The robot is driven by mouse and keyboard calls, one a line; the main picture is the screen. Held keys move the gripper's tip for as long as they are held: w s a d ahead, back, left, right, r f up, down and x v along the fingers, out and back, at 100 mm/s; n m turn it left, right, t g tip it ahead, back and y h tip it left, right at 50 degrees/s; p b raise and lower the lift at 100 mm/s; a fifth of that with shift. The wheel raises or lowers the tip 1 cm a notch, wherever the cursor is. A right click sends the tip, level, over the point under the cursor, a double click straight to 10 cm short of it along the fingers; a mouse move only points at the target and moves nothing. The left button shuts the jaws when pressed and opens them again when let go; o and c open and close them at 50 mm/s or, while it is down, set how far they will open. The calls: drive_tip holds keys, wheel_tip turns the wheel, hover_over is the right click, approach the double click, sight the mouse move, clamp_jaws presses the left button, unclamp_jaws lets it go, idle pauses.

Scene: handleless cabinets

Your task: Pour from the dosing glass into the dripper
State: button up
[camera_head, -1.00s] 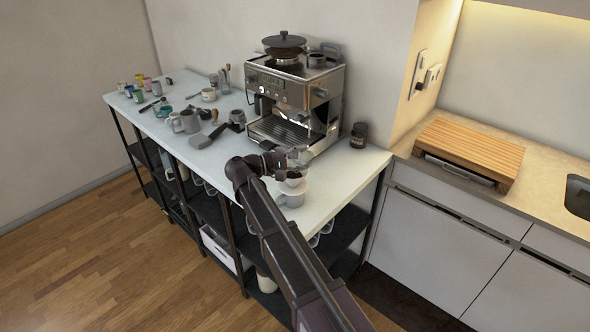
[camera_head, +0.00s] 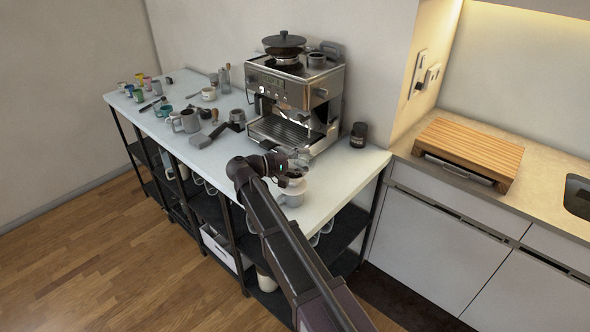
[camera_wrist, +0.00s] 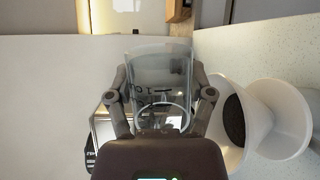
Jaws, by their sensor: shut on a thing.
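My gripper (camera_wrist: 160,108) is shut on the dosing glass (camera_wrist: 160,68), a clear glass with dark markings, seen between the two fingers in the wrist view. The white dripper (camera_wrist: 262,130) is at the right of the wrist view, beside the glass, with a dark round patch inside it. In the head view my gripper (camera_head: 283,166) is over the near right part of the counter. The dripper (camera_head: 292,187) there is partly hidden behind my gripper, above a white vessel (camera_head: 290,198). I cannot tell whether anything is in the glass or flowing out.
An espresso machine (camera_head: 293,97) stands just behind my gripper on the white counter (camera_head: 335,185). A dark jar (camera_head: 358,135) is to its right. A grey pitcher (camera_head: 186,121), a portafilter (camera_head: 237,119) and several cups stand to the left. The counter's front edge lies close under my arm.

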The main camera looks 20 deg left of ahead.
drive_tip(key=shift+s+d+f+m, duration=0.1)
drive_tip(key=shift+d+f+m, duration=0.1)
drive_tip(key=shift+m, duration=0.2)
drive_tip(key=shift+s+d+r+m+y+p, duration=0.15)
drive_tip(key=shift+r+m+y+p, duration=0.5)
drive_tip(key=shift+p, duration=0.4)
drive_tip(key=shift+s+d+f+m+y, duration=0.3)
drive_tip(key=shift+d+f+m, duration=0.25)
drive_tip(key=shift+m, duration=0.2)
drive_tip(key=shift+d+f+m+y, duration=0.1)
drive_tip(key=shift+f+m+y, duration=0.25)
drive_tip(key=shift+m, duration=0.25)
drive_tip(key=shift+s+r+m+y+p, duration=0.1)
drive_tip(key=shift+r+m+y+p, duration=0.3)
drive_tip(key=shift+m+p, duration=0.4)
drive_tip(key=shift+f+m+y, duration=0.3)
drive_tip(key=shift+f+m, duration=0.1)
drive_tip(key=shift+m, duration=0.1)
drive_tip(key=shift+d+r+m+t+y+p, duration=0.15)
drive_tip(key=shift+r+m+t+y+p, duration=0.2)
drive_tip(key=shift+r+m+p, duration=0.2)
drive_tip(key=s+d+f+m+t+y+b, duration=0.1)
drive_tip(key=s+d+f+m+y+b, duration=0.1)
drive_tip(key=f+b, duration=0.5)
drive_tip(key=shift+s+d+m+y, duration=0.25)
drive_tip(key=shift+d+m+y, duration=0.5)
drive_tip(key=shift+m, duration=0.9)
drive_tip(key=shift+d+f+t, duration=0.1)
drive_tip(key=shift+d+t, duration=0.15)
drive_tip(key=shift+t, duration=0.1)
